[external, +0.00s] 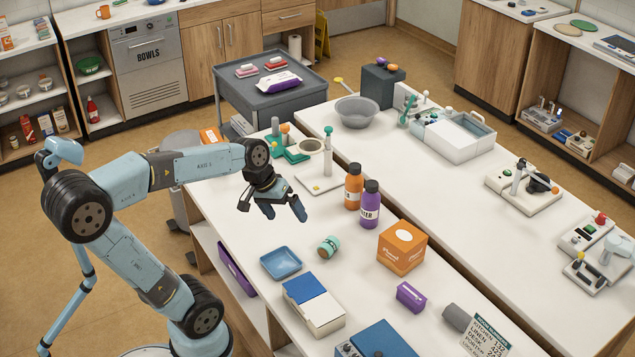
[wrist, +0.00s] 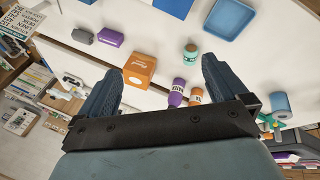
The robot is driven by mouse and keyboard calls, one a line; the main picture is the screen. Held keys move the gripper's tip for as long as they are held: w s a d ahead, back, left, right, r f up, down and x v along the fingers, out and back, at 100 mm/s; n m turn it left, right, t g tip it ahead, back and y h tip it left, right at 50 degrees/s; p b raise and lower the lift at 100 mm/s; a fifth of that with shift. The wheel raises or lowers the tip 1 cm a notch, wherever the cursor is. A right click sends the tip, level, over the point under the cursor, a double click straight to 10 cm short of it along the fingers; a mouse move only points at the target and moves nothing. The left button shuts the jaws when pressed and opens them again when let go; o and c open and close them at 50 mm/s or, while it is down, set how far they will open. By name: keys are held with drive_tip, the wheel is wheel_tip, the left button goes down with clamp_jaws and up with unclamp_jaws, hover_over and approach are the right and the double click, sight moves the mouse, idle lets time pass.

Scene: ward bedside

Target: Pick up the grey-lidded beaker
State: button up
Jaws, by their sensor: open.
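A small teal beaker (external: 329,248) with a greyish-brown end lies on the white table, right of the blue tray. It also shows in the wrist view (wrist: 191,56), beyond the space between my fingers, with its greyish lid end facing up in the picture. My gripper (external: 284,209) is open and empty. It hangs above the table, up and left of the beaker in the external view, and touches nothing. Its two dark fingers also show in the wrist view (wrist: 166,72).
A purple bottle (external: 370,206) and an orange bottle (external: 352,188) stand upright close together. An orange box (external: 402,249) stands right of the beaker, a blue tray (external: 281,262) left of it. A purple box (external: 411,296) is nearer the front. Bare tabletop surrounds the beaker.

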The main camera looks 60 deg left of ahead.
drive_tip(key=w+a+f+n+t+h, duration=0.1)
drive_tip(key=w+a+f+n, duration=0.1)
drive_tip(key=w+a+n, duration=0.45)
drive_tip(key=w+a+f+n+t+h, duration=0.1)
drive_tip(key=w+a+f+n+h, duration=0.15)
drive_tip(key=a, duration=0.65)
drive_tip(key=w+a+f+n+t, duration=0.1)
drive_tip(key=w+a+f+n, duration=0.2)
drive_tip(key=w+a+n, duration=0.3)
drive_tip(key=s+a+f+n+t+y, duration=0.2)
drive_tip(key=a+f+n, duration=0.3)
drive_tip(key=a, duration=0.6)
drive_tip(key=s+a+f+n+t+y, duration=0.1)
drive_tip(key=s+a+f+n+t, duration=0.2)
drive_tip(key=a, duration=0.8)
drive_tip(key=s+a+f+n+t+y, duration=0.1)
drive_tip(key=s+a+f+n+y, duration=0.1)
drive_tip(key=a+f+n, duration=0.65)
drive_tip(key=w, duration=0.2)
drive_tip(key=w+a+m, duration=0.1)
drive_tip(key=w, duration=0.2)
drive_tip(key=w+f+m, duration=0.1)
drive_tip(key=w, duration=0.1)
drive_tip(key=shift+w+a+m+h, duration=0.25)
drive_tip(key=shift+w+a, duration=0.05)
drive_tip(key=shift+a, duration=0.05)
drive_tip(key=shift+x, duration=2.5)
drive_tip(key=c, duration=1.3)
